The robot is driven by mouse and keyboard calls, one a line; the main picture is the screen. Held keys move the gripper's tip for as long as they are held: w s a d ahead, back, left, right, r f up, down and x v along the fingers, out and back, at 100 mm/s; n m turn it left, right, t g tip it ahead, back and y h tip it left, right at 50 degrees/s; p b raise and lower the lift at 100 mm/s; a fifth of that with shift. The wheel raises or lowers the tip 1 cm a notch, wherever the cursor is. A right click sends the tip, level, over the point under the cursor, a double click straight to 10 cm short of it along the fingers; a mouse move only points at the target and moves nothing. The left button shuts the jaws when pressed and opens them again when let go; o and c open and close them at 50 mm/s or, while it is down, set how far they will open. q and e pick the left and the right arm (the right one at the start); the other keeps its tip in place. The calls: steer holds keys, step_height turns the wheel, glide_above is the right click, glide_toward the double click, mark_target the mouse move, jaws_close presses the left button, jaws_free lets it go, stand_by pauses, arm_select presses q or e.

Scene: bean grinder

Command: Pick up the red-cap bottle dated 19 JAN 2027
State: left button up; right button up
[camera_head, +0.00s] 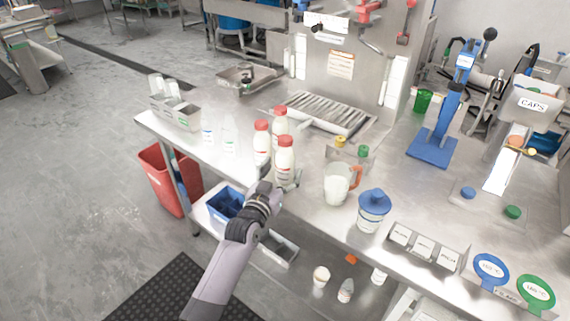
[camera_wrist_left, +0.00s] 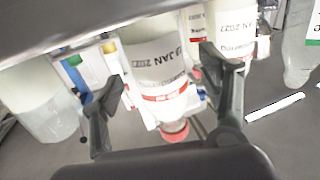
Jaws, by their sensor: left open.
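Three red-cap white bottles stand close together on the steel counter: a front one (camera_head: 285,163), a left one (camera_head: 262,148) and a back one (camera_head: 280,122). My left gripper (camera_head: 280,186) is low at the front bottle. In the left wrist view, which looks upside down, the open fingers (camera_wrist_left: 165,84) lie on either side of a bottle (camera_wrist_left: 150,58) with its red cap (camera_wrist_left: 174,131) toward the bottom. Its label shows JAN 2027; the day is partly turned away. A second bottle (camera_wrist_left: 235,25) beside the right finger also shows 2027. My right gripper is not visible.
Clear bottles (camera_head: 229,135) stand to the left. A drain grate (camera_head: 325,112) lies behind. The counter's front edge is close to my arm.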

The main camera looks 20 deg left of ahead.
arm_select(q)
steer(key=w, duration=0.2)
steer(key=shift+w+d, duration=0.15)
steer(key=shift+w, duration=0.15)
steer(key=shift+c, duration=0.4)
steer(key=c, duration=1.3)
steer(key=shift+r, duration=0.1)
steer(key=shift+c, duration=0.7)
